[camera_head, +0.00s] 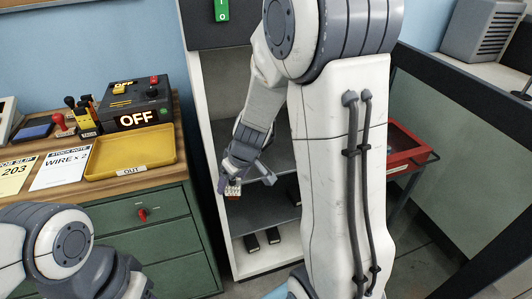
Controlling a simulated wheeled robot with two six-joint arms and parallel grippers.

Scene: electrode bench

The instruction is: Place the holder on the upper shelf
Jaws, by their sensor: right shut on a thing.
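My right gripper (233,183) reaches down in front of the open shelf unit and is shut on a small holder (234,193) with reddish and pale parts. The fingers hide part of the holder, and its details are too small to tell. The upper shelf (282,156) is a dark grey board, partly hidden by my right arm. In the picture the holder is below the upper shelf's front edge, over the lower dark shelf (262,211). I cannot tell how far it is from either. My left arm shows at the bottom left, with its gripper out of view.
Dark boxes (262,241) stand at the unit's bottom. Left is a green drawer bench with a yellow tray (132,157), an OFF switch box (135,108) and paper slips (62,168). A red tray (404,150) and dark frame (470,140) stand at right.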

